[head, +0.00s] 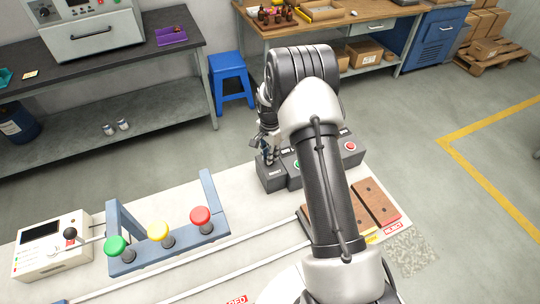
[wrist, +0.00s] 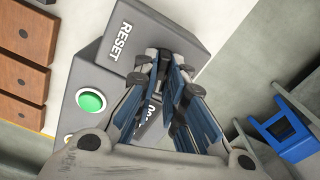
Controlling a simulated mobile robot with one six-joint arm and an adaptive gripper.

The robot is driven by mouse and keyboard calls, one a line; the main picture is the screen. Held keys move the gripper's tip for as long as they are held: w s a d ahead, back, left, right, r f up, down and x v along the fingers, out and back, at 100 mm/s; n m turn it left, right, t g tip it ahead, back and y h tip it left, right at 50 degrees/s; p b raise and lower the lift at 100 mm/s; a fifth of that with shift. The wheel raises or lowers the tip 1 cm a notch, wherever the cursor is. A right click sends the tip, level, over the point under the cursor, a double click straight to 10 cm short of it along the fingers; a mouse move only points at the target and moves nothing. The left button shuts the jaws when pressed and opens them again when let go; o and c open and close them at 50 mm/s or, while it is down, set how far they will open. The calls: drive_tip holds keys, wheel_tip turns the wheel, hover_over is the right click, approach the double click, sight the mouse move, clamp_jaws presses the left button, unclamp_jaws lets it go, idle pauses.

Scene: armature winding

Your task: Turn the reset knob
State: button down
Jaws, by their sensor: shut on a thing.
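The dark grey control box (head: 271,180) sits on the white bench, partly behind my arm. In the wrist view its raised section (wrist: 180,27) carries the word RESET. My gripper (head: 267,152) is over the left end of this box and points down at it. In the wrist view my gripper (wrist: 165,75) has its fingertips close together at the RESET section, shut on the reset knob. The knob itself is mostly hidden between the dark fingertips, so its angle cannot be told.
A green button (wrist: 92,101) is beside the RESET section, and a red button (head: 350,146) is at the box's right end. Brown blocks (head: 378,200) lie near my arm. A blue stool (head: 230,75) is behind.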

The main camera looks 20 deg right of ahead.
drive_tip(key=shift+m, duration=1.2)
drive_tip(key=c, duration=1.7)
unclamp_jaws()
drive_tip(key=shift+o, duration=0.2)
wheel_tip(320, 180, up, 12)
drive_tip(key=shift+s, duration=0.15)
